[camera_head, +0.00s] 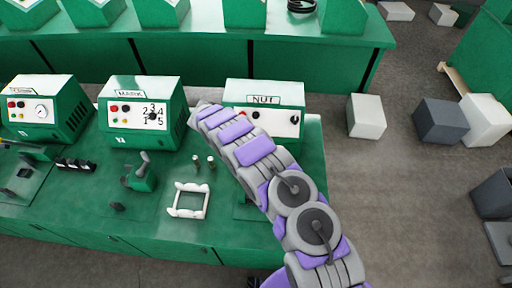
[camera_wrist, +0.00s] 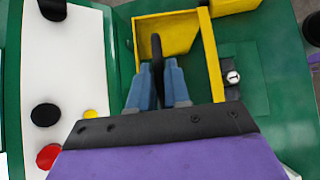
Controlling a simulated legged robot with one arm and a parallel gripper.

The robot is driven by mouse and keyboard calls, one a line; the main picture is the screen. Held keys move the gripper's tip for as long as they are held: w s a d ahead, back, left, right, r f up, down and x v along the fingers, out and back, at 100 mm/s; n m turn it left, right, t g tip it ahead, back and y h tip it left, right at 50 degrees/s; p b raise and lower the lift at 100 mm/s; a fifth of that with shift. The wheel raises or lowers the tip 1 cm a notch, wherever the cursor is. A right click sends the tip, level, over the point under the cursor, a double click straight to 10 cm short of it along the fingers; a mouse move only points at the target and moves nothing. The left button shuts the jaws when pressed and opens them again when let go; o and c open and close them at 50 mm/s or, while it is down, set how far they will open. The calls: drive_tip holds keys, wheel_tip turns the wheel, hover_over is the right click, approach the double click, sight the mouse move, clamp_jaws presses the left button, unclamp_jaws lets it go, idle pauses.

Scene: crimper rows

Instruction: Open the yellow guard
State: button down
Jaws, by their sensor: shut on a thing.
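The yellow guard (camera_wrist: 178,36) shows in the wrist view as a yellow panel with a long yellow bar along its right side, on a green machine. A dark upright handle (camera_wrist: 156,44) stands in front of the panel. My gripper (camera_wrist: 157,72) has its blue-grey fingers on either side of this handle and is shut on it. How far the guard is swung is hard to tell. In the head view my arm reaches over the green machine labelled NUT (camera_head: 265,99) and hides the guard and my gripper.
In the wrist view a white panel (camera_wrist: 68,70) with black knobs and a red button lies left of my gripper. A small metal bolt head (camera_wrist: 233,77) is right of the yellow bar. Other green machines (camera_head: 143,110) stand left on the bench. Grey boxes (camera_head: 438,120) lie on the floor.

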drive_tip(key=shift+w+f, duration=0.15)
drive_tip(key=shift+f, duration=0.1)
idle(0.3)
drive_tip(key=c, duration=1.2)
unclamp_jaws()
drive_tip(key=shift+w, duration=0.15)
drive_tip(key=shift+o, duration=0.2)
drive_tip(key=shift+r, duration=0.15)
